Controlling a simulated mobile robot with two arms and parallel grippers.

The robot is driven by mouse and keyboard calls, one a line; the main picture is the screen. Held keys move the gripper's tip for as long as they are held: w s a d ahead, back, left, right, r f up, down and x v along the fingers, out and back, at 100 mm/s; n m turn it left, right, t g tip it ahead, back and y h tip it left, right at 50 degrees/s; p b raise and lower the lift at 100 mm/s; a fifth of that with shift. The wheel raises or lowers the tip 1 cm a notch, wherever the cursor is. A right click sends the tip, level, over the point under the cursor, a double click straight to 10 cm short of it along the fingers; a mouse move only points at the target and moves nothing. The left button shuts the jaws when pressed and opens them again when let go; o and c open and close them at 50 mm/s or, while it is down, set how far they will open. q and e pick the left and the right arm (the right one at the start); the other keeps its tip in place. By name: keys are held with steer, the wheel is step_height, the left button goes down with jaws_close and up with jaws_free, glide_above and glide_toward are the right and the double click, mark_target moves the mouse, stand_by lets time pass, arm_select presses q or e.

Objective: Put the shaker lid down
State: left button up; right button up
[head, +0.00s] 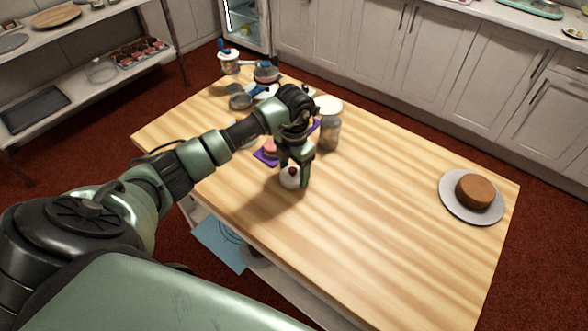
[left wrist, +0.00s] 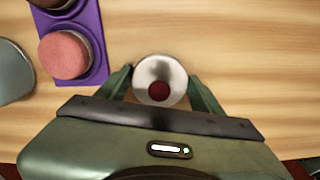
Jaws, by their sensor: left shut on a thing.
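The shaker lid is a small pale round piece with a dark red knob; it shows in the head view (head: 290,180) and in the left wrist view (left wrist: 148,72). My left gripper (head: 293,172) points down at the table (head: 370,215) and is shut on the lid. In the left wrist view, its fingers (left wrist: 160,85) sit on both sides of the lid. The lid is at or just above the bare wood; I cannot tell whether it touches. My right gripper is not in view.
A purple tray (left wrist: 95,45) with a pink cake (left wrist: 65,55) lies close by the lid. A glass jar (head: 329,135) stands behind my gripper. Several items crowd the table's far left end. A brown cake (head: 475,191) sits on a plate (head: 453,204) at right; the middle is clear.

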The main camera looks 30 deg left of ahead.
mark_target(294, 168)
arm_select(q)
steer(key=shift+f, duration=0.1)
steer(key=o, duration=1.3)
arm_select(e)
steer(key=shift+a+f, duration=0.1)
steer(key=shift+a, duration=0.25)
arm_select(q)
step_height(294, 168, up, 12)
steer(key=b, duration=0.2)
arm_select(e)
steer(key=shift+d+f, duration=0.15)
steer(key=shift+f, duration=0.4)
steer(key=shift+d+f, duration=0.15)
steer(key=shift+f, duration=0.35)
